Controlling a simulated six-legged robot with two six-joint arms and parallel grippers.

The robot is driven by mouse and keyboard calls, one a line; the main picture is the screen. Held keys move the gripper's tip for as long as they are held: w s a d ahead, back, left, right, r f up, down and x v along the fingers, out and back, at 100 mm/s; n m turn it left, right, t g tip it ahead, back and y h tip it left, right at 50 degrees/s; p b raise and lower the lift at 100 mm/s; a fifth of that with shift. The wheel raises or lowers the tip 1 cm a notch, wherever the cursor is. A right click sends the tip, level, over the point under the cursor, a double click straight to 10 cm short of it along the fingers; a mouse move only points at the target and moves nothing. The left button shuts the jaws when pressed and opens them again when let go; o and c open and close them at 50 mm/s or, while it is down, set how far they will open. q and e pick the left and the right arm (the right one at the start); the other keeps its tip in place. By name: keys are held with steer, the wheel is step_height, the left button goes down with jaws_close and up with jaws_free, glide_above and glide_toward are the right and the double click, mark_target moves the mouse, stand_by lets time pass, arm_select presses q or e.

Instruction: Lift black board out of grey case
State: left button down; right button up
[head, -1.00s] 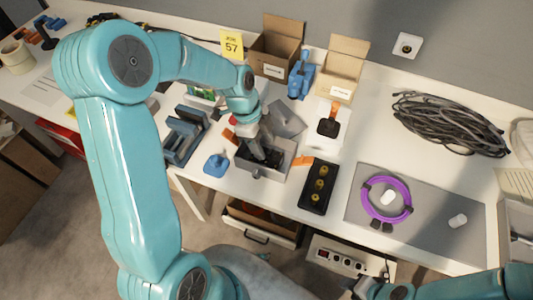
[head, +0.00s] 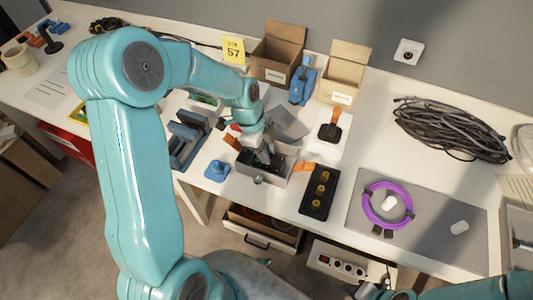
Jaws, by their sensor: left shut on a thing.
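The grey case (head: 268,178) stands open near the table's front edge, with orange flaps at its sides. My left gripper (head: 266,162) reaches down into it from above, with its fingertips inside the opening. It is shut on a dark thing there, which looks like the black board (head: 276,162). The board is mostly hidden by the fingers and the case wall, and I cannot tell whether it is clear of the case floor. My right gripper (head: 368,291) shows only partly at the bottom edge, low and away from the case; its jaws cannot be made out.
A black block with yellow round parts (head: 319,191) stands right of the case. A small blue object (head: 217,170) and a blue-grey holder (head: 187,139) are on the left. Open cartons (head: 277,55) stand behind. A purple ring (head: 387,206) lies on a grey mat (head: 440,226).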

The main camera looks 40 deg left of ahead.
arm_select(q)
step_height(320, 180, up, 20)
steer(key=p, duration=0.1)
steer(key=shift+f, duration=0.15)
